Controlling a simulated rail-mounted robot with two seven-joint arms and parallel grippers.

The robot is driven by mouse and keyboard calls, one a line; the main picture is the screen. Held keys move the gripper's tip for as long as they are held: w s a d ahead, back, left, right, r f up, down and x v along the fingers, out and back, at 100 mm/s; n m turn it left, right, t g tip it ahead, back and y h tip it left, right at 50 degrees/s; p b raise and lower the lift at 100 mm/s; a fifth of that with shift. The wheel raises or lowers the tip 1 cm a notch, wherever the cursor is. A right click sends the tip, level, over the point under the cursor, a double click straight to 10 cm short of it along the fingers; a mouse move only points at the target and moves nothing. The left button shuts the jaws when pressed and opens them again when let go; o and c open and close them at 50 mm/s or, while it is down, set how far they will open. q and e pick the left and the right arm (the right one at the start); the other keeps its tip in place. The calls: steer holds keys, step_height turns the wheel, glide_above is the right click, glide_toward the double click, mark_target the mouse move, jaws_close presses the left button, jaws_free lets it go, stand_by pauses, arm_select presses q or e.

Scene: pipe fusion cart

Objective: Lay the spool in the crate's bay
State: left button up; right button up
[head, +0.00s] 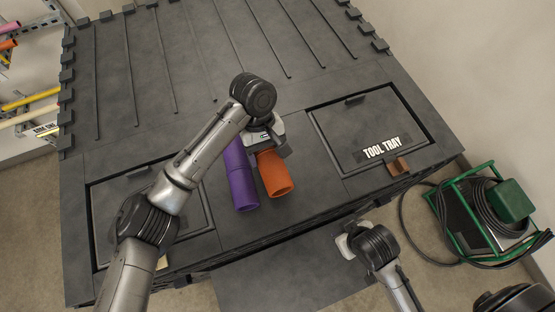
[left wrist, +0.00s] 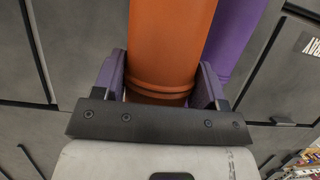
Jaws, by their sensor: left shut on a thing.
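An orange pipe piece (head: 274,175) lies along the dark deck, its open end towards me; raised rings show round it in the left wrist view (left wrist: 163,87). A purple pipe (head: 240,178) lies close beside it, on the left in the head view. I cannot tell by label which is the spool. My left gripper (head: 268,143) is shut on the orange pipe, one finger on each side in the left wrist view (left wrist: 162,85). My right gripper (head: 347,243) is off the front edge, away from the pipes; its fingers are too small to read.
The dark crate-like cart top (head: 200,75) has long grooves at the back. A lid marked TOOL TRAY (head: 365,120) is at the right, with a brown block (head: 398,166) at its front. A green-framed machine (head: 490,212) with cables stands on the right floor. Coloured pipes rack (head: 28,100) at left.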

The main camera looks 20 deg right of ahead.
arm_select(q)
steer(key=d+f, duration=0.1)
steer(key=d, duration=0.1)
steer(key=shift+s+d+f, duration=0.35)
steer(key=shift+s, duration=0.05)
steer(key=shift+f+p, duration=0.3)
steer(key=shift+f, duration=1.75)
steer(key=shift+f, duration=0.1)
steer(key=o, duration=1)
steer(key=shift+o, duration=0.2)
